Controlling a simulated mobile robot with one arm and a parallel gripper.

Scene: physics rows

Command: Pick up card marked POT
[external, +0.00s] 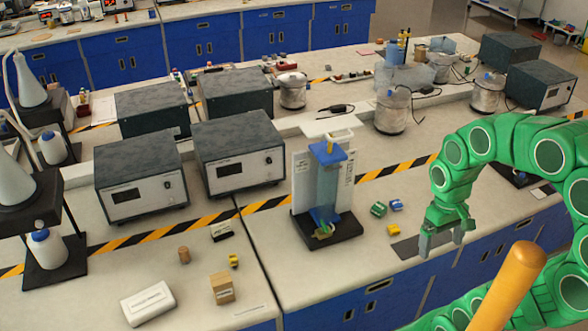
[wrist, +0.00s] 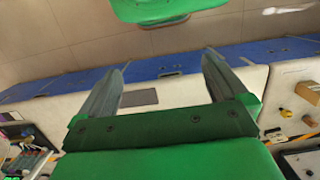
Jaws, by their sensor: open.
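No card in view has lettering that I can read as POT. A small white label or card in a dark holder (external: 222,231) stands on the bench left of centre, its print too small to read. A pale flat card-like piece (external: 542,191) lies at the right, near my arm. My green gripper (external: 442,246) is open, pointing down near the bench's front edge, just right of a flat dark grey rectangle (external: 408,246). In the wrist view, my gripper (wrist: 165,62) has its two grey fingers wide apart with nothing between them; the dark rectangle (wrist: 141,97) shows beyond them.
Small green (external: 378,209), blue (external: 396,205) and yellow (external: 393,230) parts lie left of my gripper. A stand with a clear column (external: 327,190) rises further left. Grey instrument boxes (external: 238,157) and glass jars (external: 392,110) stand behind. Striped tape crosses the bench.

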